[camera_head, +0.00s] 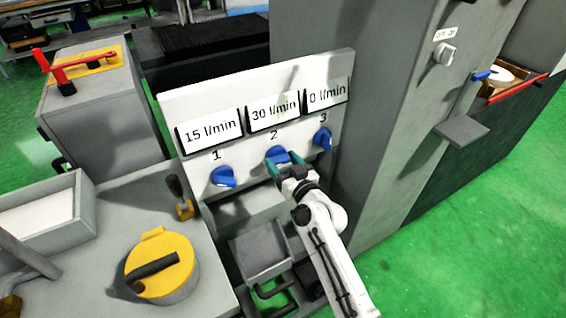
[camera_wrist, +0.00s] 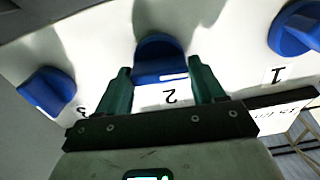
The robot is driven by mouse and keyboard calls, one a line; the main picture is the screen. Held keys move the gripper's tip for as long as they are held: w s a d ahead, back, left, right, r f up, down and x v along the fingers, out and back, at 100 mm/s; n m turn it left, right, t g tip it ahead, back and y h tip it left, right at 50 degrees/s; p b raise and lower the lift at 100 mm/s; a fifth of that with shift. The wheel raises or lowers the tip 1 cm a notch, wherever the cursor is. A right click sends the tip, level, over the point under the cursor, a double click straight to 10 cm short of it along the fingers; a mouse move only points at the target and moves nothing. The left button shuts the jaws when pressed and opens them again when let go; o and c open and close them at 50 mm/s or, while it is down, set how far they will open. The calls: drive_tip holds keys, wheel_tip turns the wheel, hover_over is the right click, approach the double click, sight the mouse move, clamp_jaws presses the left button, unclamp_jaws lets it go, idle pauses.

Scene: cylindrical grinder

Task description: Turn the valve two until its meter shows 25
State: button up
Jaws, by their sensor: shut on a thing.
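The blue valve two (camera_head: 277,153) is the middle knob on a white panel (camera_head: 258,88), above it the label 2 and a meter (camera_head: 273,112) reading 30 l/min. My gripper (camera_head: 284,163) has its green fingers on either side of this knob and is shut on it. In the wrist view, valve two (camera_wrist: 160,52) sits between the two fingertips of my gripper (camera_wrist: 160,70), with its white mark facing my palm. The wrist view is upside down relative to the panel's labels.
Blue valve one (camera_head: 222,177) is left of valve two, under a meter (camera_head: 209,130) reading 15 l/min. Blue valve three (camera_head: 322,138) is close on the right, under a meter (camera_head: 327,93) reading 0 l/min. A grey machine column (camera_head: 390,110) stands right of the panel.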

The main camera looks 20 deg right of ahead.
drive_tip(key=shift+m, duration=1.6)
drive_tip(key=o, duration=1)
drive_tip(key=shift+c, duration=0.2)
drive_tip(key=shift+s, duration=0.15)
drive_tip(key=s+d+b, duration=0.1)
drive_tip(key=s, duration=0.9)
drive_tip(key=shift+s+d, duration=0.2)
drive_tip(key=shift+d, duration=0.2)
